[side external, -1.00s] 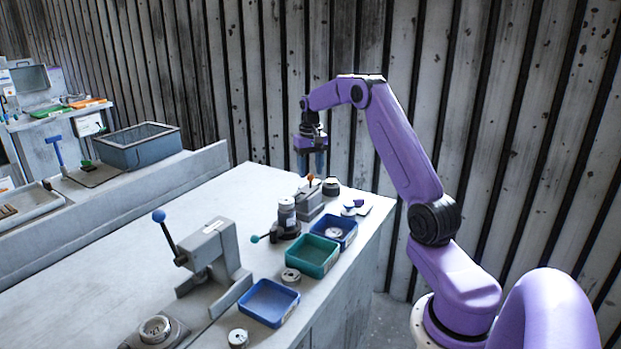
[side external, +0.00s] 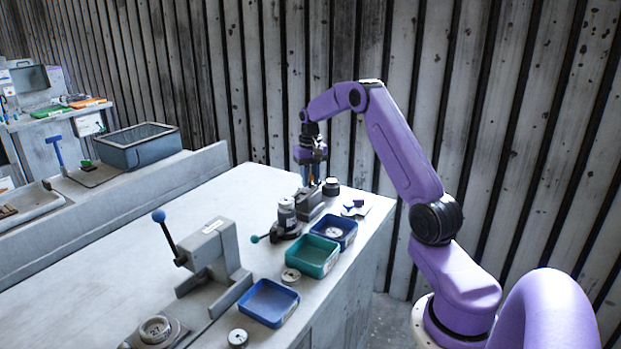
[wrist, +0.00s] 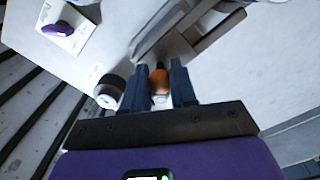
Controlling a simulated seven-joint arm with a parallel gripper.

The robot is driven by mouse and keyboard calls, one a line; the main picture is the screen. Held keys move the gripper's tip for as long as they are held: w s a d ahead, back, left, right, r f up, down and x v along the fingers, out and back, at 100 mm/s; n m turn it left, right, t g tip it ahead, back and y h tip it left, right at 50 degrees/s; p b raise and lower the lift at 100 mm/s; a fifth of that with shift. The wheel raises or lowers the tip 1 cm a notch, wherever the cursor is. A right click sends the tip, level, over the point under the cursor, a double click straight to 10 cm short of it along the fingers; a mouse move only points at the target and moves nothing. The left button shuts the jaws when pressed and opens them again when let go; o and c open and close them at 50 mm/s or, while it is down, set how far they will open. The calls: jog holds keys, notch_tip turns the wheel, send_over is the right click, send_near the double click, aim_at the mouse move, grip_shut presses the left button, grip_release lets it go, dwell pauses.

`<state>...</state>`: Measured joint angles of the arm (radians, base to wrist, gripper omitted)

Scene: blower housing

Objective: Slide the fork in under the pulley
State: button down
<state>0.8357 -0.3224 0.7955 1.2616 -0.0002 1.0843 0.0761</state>
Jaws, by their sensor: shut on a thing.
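My gripper (side external: 311,178) is lowered over a grey block fixture (side external: 312,203) near the table's far right corner. In the wrist view my gripper (wrist: 159,72) has its two blue fingers on either side of an orange knob (wrist: 159,82), shut on it. The knob is on a handle at the grey fixture, which shows in the wrist view as long grey blocks (wrist: 170,38). Neither a fork nor a pulley can be told for certain; a dark round part with a pale face (wrist: 109,92) stands just left of the fingers.
A stacked cylinder on a stand with a teal-knobbed lever (side external: 287,215) is close by. Blue (side external: 344,229) and green (side external: 318,264) trays line the table's right edge, with another blue tray (side external: 262,318) nearer. A grey press with a blue-knobbed lever (side external: 210,250) stands nearer the camera.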

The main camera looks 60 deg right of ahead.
jog(key=shift+a, duration=2.75)
jog(key=c, duration=0.9)
grip_release()
jog(key=shift+a, duration=0.1)
jog(key=shift+r, duration=0.1)
jog(key=shift+d+r, duration=0.2)
jog(key=shift+r, duration=0.15)
notch_tip(320, 180, up, 16)
jog(key=shift+a+r, duration=0.1)
jog(key=shift+r, duration=0.15)
